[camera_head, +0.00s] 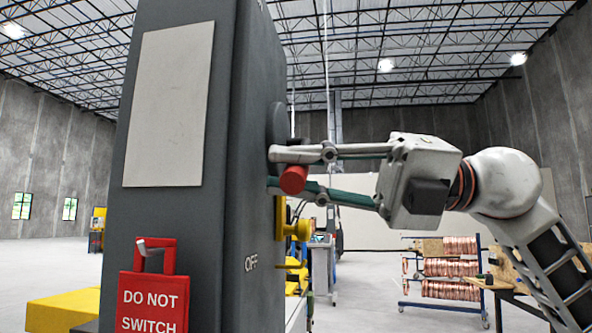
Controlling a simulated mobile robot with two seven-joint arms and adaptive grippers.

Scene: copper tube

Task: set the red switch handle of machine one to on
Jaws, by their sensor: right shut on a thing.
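The tall dark grey cabinet of the machine (105,190) stands close in front of me, left of centre. The red switch handle (293,180) sticks out from its right side face, and its round grey mount (277,122) shows just above. The word OFF is printed lower on that face. My right gripper (276,167) comes in from the right and is shut on the red handle, with one finger above it and one below. My left gripper is not in view.
A red DO NOT SWITCH tag (153,302) hangs on the cabinet's front by a red lock piece. A yellow part (298,229) juts out behind the cabinet. A rack of copper coils (450,267) and a table (500,285) stand farther back right. Open floor lies between.

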